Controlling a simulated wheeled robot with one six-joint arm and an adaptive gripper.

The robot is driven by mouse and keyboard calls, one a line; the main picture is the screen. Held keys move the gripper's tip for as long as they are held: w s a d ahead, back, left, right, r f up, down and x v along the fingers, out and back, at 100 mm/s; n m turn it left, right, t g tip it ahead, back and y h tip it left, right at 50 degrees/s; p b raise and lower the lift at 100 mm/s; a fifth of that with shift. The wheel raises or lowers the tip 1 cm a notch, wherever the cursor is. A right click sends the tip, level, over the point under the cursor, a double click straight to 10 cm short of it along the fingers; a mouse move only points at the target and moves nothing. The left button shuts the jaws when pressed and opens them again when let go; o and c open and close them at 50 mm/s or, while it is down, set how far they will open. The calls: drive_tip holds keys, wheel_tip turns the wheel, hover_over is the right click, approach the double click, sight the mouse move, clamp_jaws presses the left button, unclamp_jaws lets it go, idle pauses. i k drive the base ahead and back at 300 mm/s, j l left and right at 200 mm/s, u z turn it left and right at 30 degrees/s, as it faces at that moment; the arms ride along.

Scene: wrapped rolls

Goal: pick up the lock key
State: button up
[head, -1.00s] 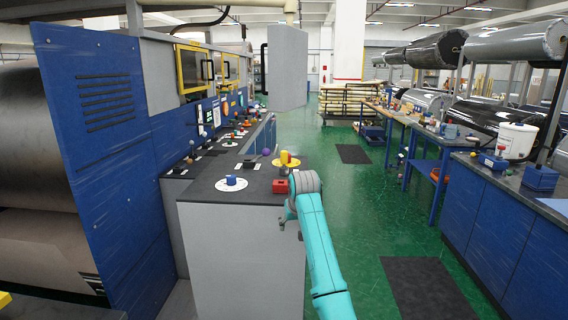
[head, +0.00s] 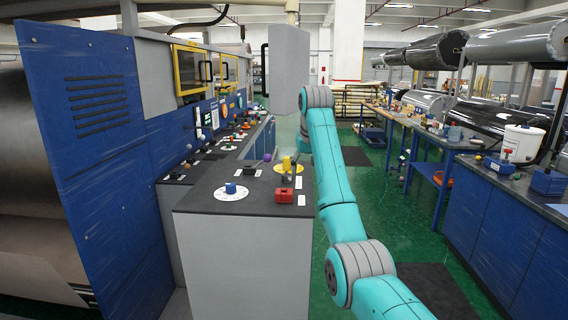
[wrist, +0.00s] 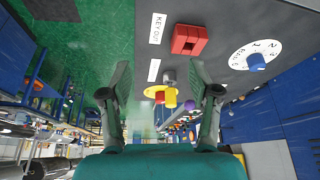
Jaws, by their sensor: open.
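My gripper (wrist: 160,66) is open in the wrist view, with empty space between its two fingers. A red block (wrist: 189,40) with a square opening lies beyond the fingertips, to the right, on the dark counter top. It also shows near the counter's front right corner in the head view (head: 285,196). A yellow disc (head: 297,168) with an upright yellow piece (head: 286,163) stands behind it. In the wrist view, grey, red and blue pieces show around this disc (wrist: 158,92), between the fingers. I cannot tell which piece is the lock key. My gripper is not clear in the head view.
A blue knob (head: 230,188) on a white dial stands left of the red block. White labels (wrist: 157,28) lie beside the block. A blue panel (head: 90,130) stands at the left. The green aisle (head: 360,200) is open at the right, before blue cabinets (head: 490,200).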

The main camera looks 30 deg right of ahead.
sight(286, 162)
drive_tip(key=i+l, duration=0.15)
drive_tip(key=i, duration=0.3)
drive_tip(key=i+l, duration=0.15)
drive_tip(key=i, duration=0.3)
